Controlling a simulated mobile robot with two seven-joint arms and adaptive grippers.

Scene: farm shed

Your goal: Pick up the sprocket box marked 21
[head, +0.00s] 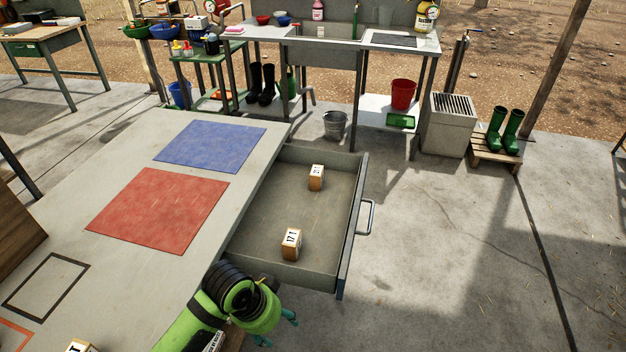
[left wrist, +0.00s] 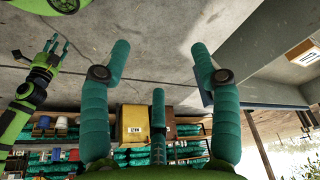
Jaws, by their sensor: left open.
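Two small orange-brown boxes with white labels stand apart in the open grey drawer (head: 262,268). The far box (head: 316,178) has a label that seems to read 21, but it is small. The near box (head: 291,244) has a label that looks like 17. Another labelled box (head: 82,346) is cut off at the bottom edge of the head view. My left gripper (head: 288,328) is below the drawer's near side, apart from the boxes. In the left wrist view its teal fingers (left wrist: 158,75) are spread and empty. My right gripper (left wrist: 54,46) shows there with fingers apart.
The bench top (head: 150,140) left of the drawer carries a red mat (head: 158,210) and a blue mat (head: 210,146). The drawer's front with its handle (head: 364,217) sticks out to the right. The floor right of it is clear. A sink bench (head: 400,40) stands behind.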

